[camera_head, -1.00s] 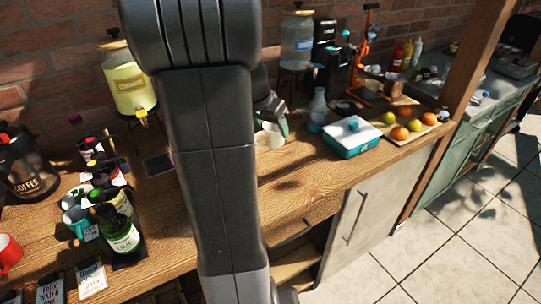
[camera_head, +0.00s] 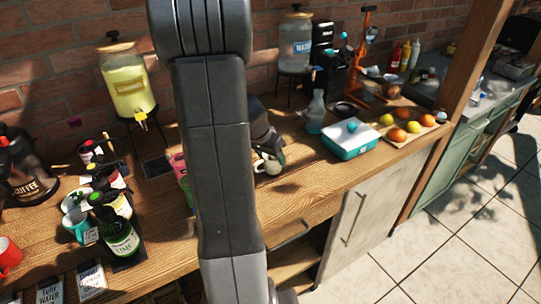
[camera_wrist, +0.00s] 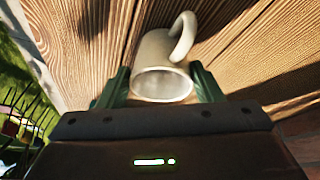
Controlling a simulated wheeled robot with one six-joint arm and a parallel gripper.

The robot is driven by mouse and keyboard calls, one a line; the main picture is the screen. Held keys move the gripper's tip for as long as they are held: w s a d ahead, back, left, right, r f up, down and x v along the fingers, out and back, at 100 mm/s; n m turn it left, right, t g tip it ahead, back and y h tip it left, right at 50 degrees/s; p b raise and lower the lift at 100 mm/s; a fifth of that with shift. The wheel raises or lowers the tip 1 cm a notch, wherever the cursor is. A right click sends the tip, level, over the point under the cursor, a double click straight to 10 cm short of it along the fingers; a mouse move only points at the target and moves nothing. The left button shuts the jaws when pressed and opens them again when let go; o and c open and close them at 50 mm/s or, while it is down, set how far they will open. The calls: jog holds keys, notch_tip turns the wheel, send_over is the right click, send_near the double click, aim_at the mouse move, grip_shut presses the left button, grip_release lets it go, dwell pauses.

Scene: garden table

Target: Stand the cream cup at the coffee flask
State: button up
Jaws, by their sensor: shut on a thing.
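The cream cup (camera_head: 265,166) is right of my arm in the head view, over the middle of the wooden counter. In the wrist view the cream cup (camera_wrist: 165,60) is between the two green fingers of my gripper (camera_wrist: 161,88), its mouth toward the camera and its handle away at the upper right. My gripper (camera_head: 272,153) is shut on it; whether the cup touches the wood I cannot tell. The coffee flask (camera_head: 27,177), dark with a "COFFEE" label, stands at the far left of the counter, well apart from the cup.
Pink (camera_head: 178,163) and green cups stand left of my arm, partly hidden by it. Bottles in a dark holder (camera_head: 128,262), a teal cup and a red mug (camera_head: 8,254) stand near the flask. A lemonade dispenser (camera_head: 131,85) is behind. A teal-white box (camera_head: 350,140) is right.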

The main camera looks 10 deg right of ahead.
jog(key=shift+f+b, duration=0.2)
jog(key=shift+b, duration=0.1)
jog(key=o, duration=1.1)
jog(key=shift+c, duration=0.2)
jog(key=shift+r+p, duration=0.2)
jog(key=shift+p, duration=0.1)
